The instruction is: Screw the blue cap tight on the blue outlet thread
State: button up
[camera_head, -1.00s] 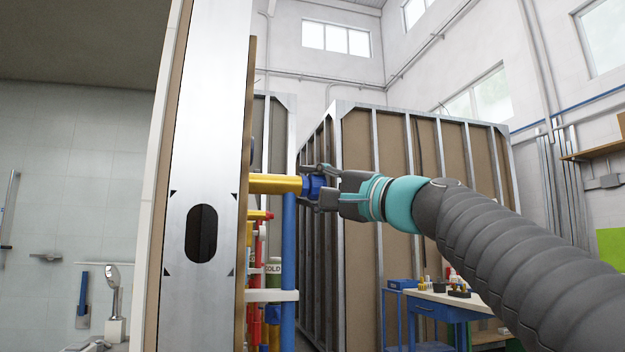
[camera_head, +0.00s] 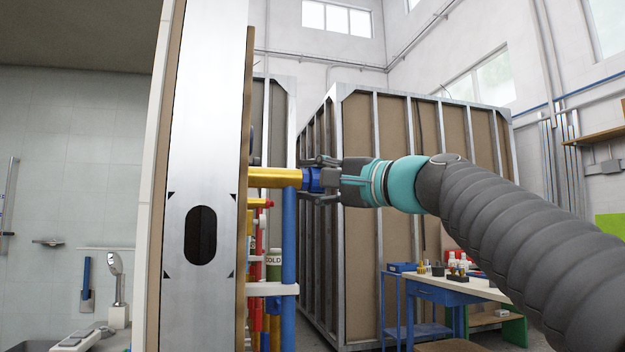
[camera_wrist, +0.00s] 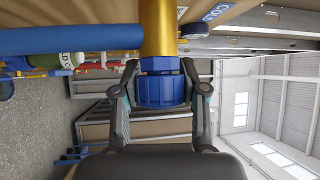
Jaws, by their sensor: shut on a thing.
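The blue cap (camera_wrist: 161,91) sits at the end of a yellow pipe (camera_wrist: 158,30) in the wrist view, below a blue collar (camera_wrist: 159,65). In the head view the blue cap (camera_head: 312,180) is at the right end of the horizontal yellow pipe (camera_head: 272,177). The cap looks in line with the pipe. My gripper (camera_head: 326,180) is shut on the cap from the right. In the wrist view, its two fingers (camera_wrist: 161,95) stand on either side of the cap. The thread itself is hidden, so I cannot tell how far the cap is on.
A vertical blue pipe (camera_head: 289,260) stands just below the yellow pipe, held by a white bracket (camera_head: 270,289). A metal wall frame (camera_head: 203,120) rises to the left. A blue workbench (camera_head: 440,290) with small items stands at lower right. Large pod frames stand behind.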

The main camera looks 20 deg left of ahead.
jog(key=shift+f+m+g+h, duration=0.1)
jog(key=shift+m+g+h, duration=0.5)
jog(key=shift+m+h, duration=0.55)
jog(key=o, duration=1.1)
jog(key=shift+n, duration=0.25)
jog(key=shift+f, duration=0.1)
